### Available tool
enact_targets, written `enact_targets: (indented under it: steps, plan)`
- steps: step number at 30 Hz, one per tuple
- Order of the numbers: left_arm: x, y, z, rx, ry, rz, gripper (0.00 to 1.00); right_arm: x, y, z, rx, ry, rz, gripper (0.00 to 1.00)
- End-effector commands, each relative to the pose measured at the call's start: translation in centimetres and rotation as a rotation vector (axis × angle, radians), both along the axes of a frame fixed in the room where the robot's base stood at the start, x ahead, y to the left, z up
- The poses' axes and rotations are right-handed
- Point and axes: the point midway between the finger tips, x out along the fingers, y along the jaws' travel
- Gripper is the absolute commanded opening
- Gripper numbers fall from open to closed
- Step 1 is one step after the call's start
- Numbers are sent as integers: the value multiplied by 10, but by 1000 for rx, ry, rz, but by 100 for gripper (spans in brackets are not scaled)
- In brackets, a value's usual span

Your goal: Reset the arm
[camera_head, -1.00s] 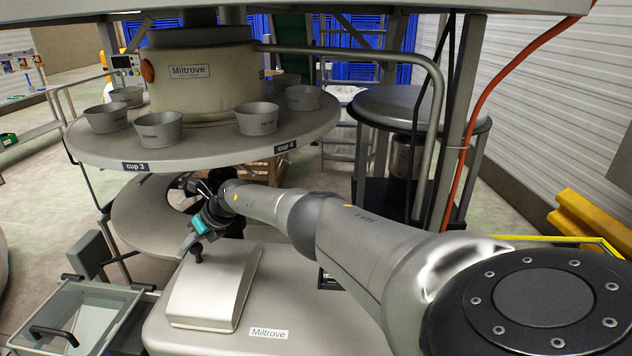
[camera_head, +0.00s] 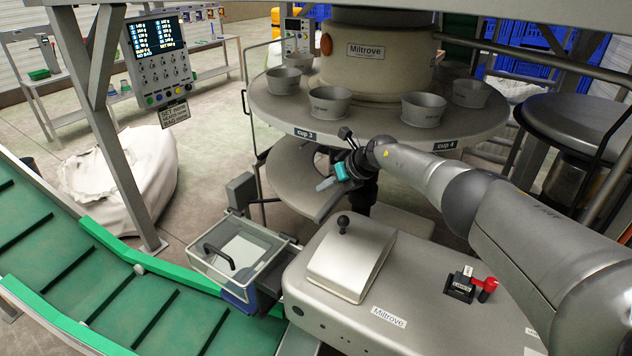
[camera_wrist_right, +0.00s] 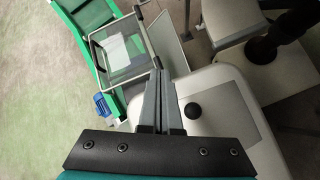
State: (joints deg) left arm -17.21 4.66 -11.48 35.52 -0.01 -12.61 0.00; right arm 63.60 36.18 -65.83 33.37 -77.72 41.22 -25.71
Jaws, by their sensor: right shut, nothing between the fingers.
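My right arm comes in from the right in the head view. Its gripper (camera_head: 325,199) is above and behind the machine housing, between the housing and the lower round plate. It is shut and empty. In the right wrist view the two fingers (camera_wrist_right: 160,90) lie together, pointing toward the clear box, with the black knob to their right. The black knob (camera_head: 343,223) stands on the sloped cover (camera_head: 350,262) of the housing, apart from the gripper; it also shows in the right wrist view (camera_wrist_right: 194,111). My left gripper is not in view.
A round table (camera_head: 290,112) with several grey cups stands behind the gripper. A clear box with a black handle (camera_head: 240,250) is left of the housing. A green conveyor (camera_head: 120,285) runs at the left. A red-handled switch (camera_head: 487,287) sits on the housing (camera_head: 430,300).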

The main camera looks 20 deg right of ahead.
Motion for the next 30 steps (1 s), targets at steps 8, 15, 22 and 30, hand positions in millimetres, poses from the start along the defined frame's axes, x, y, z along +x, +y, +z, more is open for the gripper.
enact_targets:
  steps: [8,15,22,30]
  plan:
    - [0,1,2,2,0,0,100,1,15,-3,34,-14,3,0]
    - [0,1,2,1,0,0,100,-1,138,-19,395,-149,-60,0]
    - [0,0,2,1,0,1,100,-31,219,-9,883,-207,-344,0]
    - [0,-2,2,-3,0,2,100,-91,222,-15,1344,-122,-889,0]
